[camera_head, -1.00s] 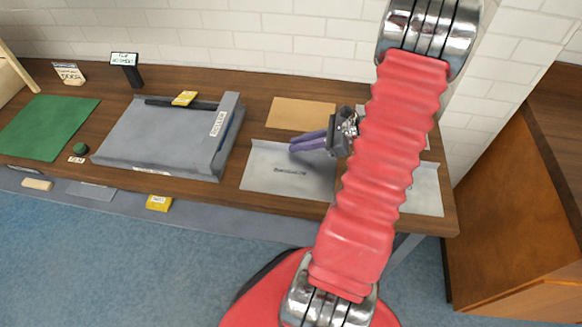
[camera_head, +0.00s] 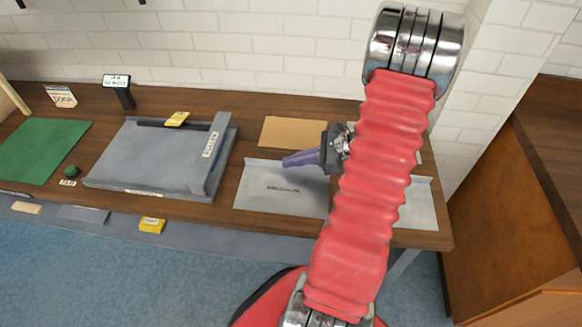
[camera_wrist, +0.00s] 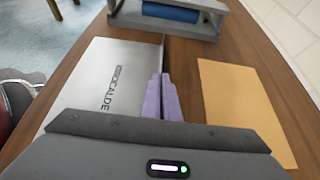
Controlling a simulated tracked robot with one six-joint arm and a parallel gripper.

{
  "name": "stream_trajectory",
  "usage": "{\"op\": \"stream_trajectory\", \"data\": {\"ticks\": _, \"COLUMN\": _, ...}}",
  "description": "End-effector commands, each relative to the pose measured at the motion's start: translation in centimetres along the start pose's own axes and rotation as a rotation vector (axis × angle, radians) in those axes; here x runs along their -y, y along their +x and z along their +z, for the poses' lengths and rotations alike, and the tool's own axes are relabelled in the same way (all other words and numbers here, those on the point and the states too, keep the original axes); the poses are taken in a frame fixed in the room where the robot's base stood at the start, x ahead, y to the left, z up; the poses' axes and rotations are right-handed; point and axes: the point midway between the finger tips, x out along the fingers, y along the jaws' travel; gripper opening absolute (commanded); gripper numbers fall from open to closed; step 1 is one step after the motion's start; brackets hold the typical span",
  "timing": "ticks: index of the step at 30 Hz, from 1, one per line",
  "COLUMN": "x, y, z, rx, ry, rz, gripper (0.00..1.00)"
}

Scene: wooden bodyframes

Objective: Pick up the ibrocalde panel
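The ibrocalde panel (camera_head: 262,203) is a thin grey sheet with dark lettering, lying on the wooden bench. In the wrist view the panel (camera_wrist: 88,60) is on the left, with a thin raised lip along its edge by my fingers. My gripper (camera_head: 287,161) reaches in from the right at the panel's back edge. In the wrist view its purple fingers (camera_wrist: 161,82) are close together, one on each side of that lip, and look shut on it. The exact contact is hidden between the fingers. The panel appears to rest on the bench.
A tan sheet (camera_head: 292,132) lies behind the panel. A grey tray-like fixture (camera_head: 140,165) stands to the left, with a green mat (camera_head: 40,150) beyond it. Another grey sheet (camera_head: 415,207) lies right of my arm. A brick wall (camera_head: 250,60) is close behind the bench.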

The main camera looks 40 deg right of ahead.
Motion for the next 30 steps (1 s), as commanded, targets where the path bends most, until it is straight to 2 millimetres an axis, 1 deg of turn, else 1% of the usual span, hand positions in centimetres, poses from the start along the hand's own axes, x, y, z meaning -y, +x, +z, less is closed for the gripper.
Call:
{"op": "stream_trajectory", "data": {"ticks": 5, "x": 0.0, "y": -0.8, "z": 1.5, "rx": 0.001, "ry": -0.003, "rz": -0.001, "gripper": 0.0}}
{"op": "stream_trajectory", "data": {"ticks": 18, "x": 0.1, "y": -3.9, "z": 7.2, "rx": 0.001, "ry": -0.003, "rz": -0.001, "gripper": 0.0}}
{"op": "stream_trajectory", "data": {"ticks": 21, "x": 0.1, "y": -4.4, "z": 8.0, "rx": 0.001, "ry": -0.002, "rz": -0.001, "gripper": 0.0}}
{"op": "stream_trajectory", "data": {"ticks": 24, "x": 0.0, "y": -4.6, "z": 8.3, "rx": 0.001, "ry": 0.0, "rz": 0.0, "gripper": 0.0}}
{"op": "stream_trajectory", "data": {"ticks": 30, "x": 0.0, "y": -4.6, "z": 8.4, "rx": 0.001, "ry": 0.001, "rz": 0.001, "gripper": 0.0}}
